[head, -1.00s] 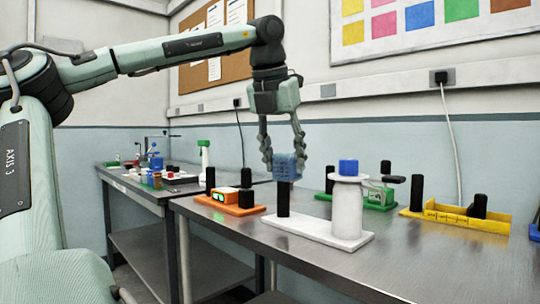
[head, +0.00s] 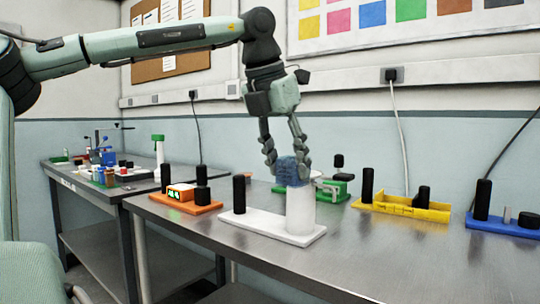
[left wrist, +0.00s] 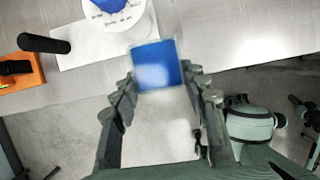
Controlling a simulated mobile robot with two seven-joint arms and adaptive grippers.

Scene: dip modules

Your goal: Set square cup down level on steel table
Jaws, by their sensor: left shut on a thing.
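The square cup (head: 289,170) is blue and see-through, and my left gripper (head: 285,158) is shut on it above the steel table (head: 340,270). In the left wrist view the cup (left wrist: 157,65) sits between the fingertips (left wrist: 158,88), and I look down into its blue inside. There it appears near the table's front edge, apart from the white module. In the head view it overlaps the top of the white cylinder (head: 300,212), hiding it. I cannot tell the cup's tilt exactly. My right gripper is not in view.
The white base (head: 265,226) carries a black post (head: 239,193) and the cylinder. An orange module (head: 187,205), a green one (head: 335,196), a yellow one (head: 400,209) and a blue one (head: 505,224) stand around. The table's front right is clear.

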